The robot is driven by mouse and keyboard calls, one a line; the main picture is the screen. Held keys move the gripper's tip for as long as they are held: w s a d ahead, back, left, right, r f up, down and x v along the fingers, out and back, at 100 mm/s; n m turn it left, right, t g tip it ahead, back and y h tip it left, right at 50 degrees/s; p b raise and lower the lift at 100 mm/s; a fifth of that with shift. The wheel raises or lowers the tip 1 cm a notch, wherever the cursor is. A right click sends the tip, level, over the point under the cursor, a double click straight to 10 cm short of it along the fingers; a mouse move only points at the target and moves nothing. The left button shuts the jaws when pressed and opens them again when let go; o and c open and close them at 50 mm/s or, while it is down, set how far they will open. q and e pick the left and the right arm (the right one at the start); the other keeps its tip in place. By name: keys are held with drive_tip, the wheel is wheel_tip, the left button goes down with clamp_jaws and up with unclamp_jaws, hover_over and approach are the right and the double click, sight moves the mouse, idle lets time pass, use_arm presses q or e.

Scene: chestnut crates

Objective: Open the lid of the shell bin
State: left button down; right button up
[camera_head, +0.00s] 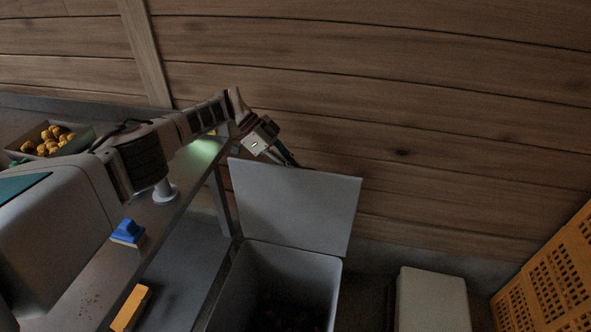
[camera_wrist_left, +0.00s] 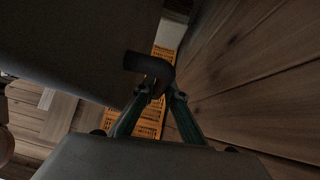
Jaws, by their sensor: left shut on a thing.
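The grey shell bin (camera_head: 290,262) stands on the floor at the lower middle of the head view, its mouth uncovered and its inside dark. Its flat grey lid (camera_head: 295,208) stands raised at the bin's back edge, close to the wooden wall. My left gripper (camera_head: 289,159) is at the lid's top edge. In the left wrist view the gripper (camera_wrist_left: 160,92) is shut on a dark bent handle (camera_wrist_left: 146,64), with the lid's dark face (camera_wrist_left: 70,45) to the upper left. My right gripper is not in view.
A metal bench (camera_head: 190,195) runs along the left with a crate of chestnuts (camera_head: 40,143), a blue-topped brush-like object (camera_head: 129,231) and an orange block (camera_head: 131,307). A pale closed box (camera_head: 433,300) and an orange slatted crate (camera_head: 555,275) stand at right.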

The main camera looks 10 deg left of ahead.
use_arm(q)
drive_tip(key=shift+r, duration=0.15)
drive_tip(key=c, duration=2.3)
unclamp_jaws()
drive_tip(key=shift+c, duration=0.2)
drive_tip(key=shift+a, duration=0.15)
drive_tip(key=v, duration=1.1)
drive_tip(key=shift+a+r, duration=0.2)
drive_tip(key=shift+r, duration=0.1)
